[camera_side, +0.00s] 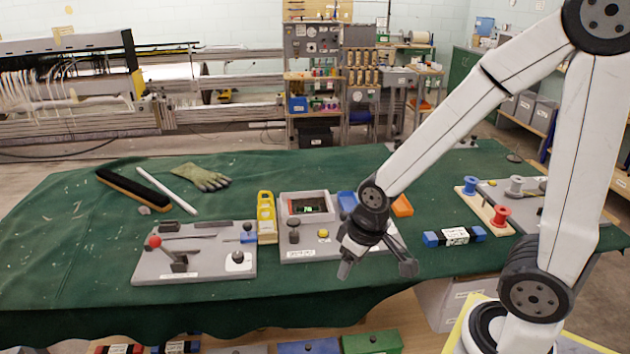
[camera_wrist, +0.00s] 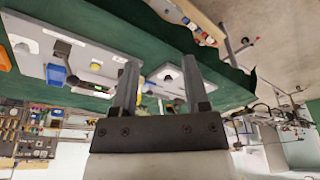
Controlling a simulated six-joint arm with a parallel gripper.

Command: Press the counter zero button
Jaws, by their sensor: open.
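The counter (camera_side: 304,207) is a grey box with a dark recessed display showing small green digits. It stands mid-table in the side view. A yellow button (camera_side: 323,234) and a dark knob (camera_side: 293,236) sit on the panel in front of it. No zero marking is legible. My gripper (camera_side: 377,266) is open and empty, pointing down at the right front of the counter panel, apart from the yellow button. In the wrist view, my gripper (camera_wrist: 160,85) shows two spread fingers with nothing between them. Tilted grey panels show there beyond the fingers; the counter's digits are not readable.
A lever panel (camera_side: 195,264) with a red-topped lever (camera_side: 155,242) is left of the counter. A yellow block (camera_side: 266,217) stands between them. Blue and orange blocks lie behind my gripper. A blue-ended block (camera_side: 454,236) is to the right. The front-left green cloth (camera_side: 70,270) is clear.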

